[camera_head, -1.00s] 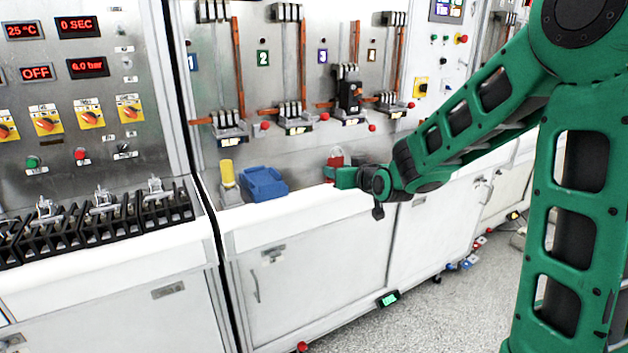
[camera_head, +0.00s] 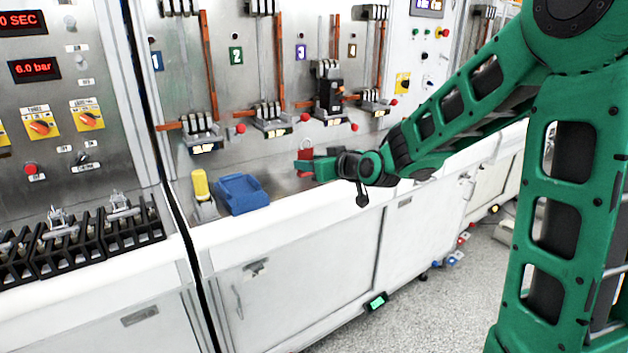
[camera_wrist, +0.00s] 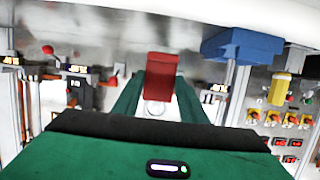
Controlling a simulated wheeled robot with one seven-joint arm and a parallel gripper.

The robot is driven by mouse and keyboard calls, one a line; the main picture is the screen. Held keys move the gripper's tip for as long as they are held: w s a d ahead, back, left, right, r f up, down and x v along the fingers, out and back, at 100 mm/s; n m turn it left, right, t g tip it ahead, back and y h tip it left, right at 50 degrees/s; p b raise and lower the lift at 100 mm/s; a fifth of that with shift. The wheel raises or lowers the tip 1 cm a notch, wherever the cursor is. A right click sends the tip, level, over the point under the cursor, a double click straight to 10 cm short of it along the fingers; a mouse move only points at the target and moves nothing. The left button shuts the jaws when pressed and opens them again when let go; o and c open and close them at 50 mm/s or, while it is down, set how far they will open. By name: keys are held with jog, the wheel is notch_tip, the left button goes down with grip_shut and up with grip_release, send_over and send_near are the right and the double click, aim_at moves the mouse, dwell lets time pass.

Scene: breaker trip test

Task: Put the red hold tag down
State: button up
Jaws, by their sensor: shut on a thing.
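In the head view the fingers hide much of the tag. I cannot tell whether it touches the bench.
A blue tray (camera_head: 242,194) and a yellow-topped object (camera_head: 201,186) stand left of my gripper on the bench. Breakers (camera_head: 328,92) with red knobs are on the panel behind. Bare bench top (camera_head: 285,185) lies between tray and gripper.

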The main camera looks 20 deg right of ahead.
jog(key=w+d+f, duration=0.2)
jog(key=w, duration=0.1)
jog(key=shift+w+f, duration=0.2)
jog(key=shift+f, duration=2)
jog(key=shift+f, duration=0.1)
jog(key=o, duration=1)
jog(key=shift+s, duration=0.15)
jog(key=v, duration=1.1)
jog(key=shift+s+d+r, duration=0.1)
jog(key=shift+s+r, duration=0.1)
jog(key=shift+s, duration=0.1)
